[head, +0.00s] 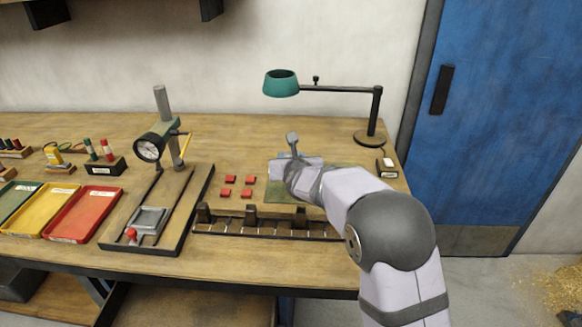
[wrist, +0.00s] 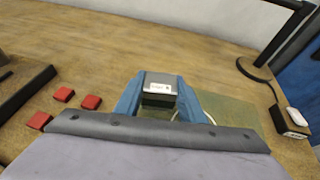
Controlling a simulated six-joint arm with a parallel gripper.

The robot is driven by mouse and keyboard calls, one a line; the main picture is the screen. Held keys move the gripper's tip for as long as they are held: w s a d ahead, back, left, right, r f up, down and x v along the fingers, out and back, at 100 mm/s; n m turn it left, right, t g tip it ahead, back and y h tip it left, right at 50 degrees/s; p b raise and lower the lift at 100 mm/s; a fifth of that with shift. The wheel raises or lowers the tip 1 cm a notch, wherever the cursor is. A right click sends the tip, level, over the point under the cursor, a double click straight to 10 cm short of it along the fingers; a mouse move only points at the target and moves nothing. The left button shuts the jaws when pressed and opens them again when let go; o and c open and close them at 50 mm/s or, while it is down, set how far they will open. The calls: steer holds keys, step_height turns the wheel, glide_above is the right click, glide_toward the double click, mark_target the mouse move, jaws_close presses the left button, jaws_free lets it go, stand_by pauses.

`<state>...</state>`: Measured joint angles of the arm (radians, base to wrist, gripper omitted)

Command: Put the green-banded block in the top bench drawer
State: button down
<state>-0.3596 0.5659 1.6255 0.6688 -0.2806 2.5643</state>
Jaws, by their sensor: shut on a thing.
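My gripper (wrist: 159,98) has its two blue fingers shut on a small block (wrist: 158,87) with a pale grey top, a white label and a dark side. No green band can be made out on it from this angle. The gripper is over the green mat (wrist: 235,116) on the right part of the bench; whether the block touches the mat cannot be told. In the head view my gripper (head: 284,158) and arm hide the block and much of the mat. No bench drawer can be clearly made out.
Several red squares (head: 229,179) lie left of the mat. A slotted rack (head: 265,227) runs along the front. A dial gauge stand (head: 149,148) and coloured trays (head: 85,213) are left. A teal lamp (head: 281,84) overhangs behind; a small labelled box (head: 387,168) stands right.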

mark_target(291, 154)
step_height(291, 154, up, 6)
steer(key=shift+f+p, duration=0.1)
steer(key=shift+p, duration=0.9)
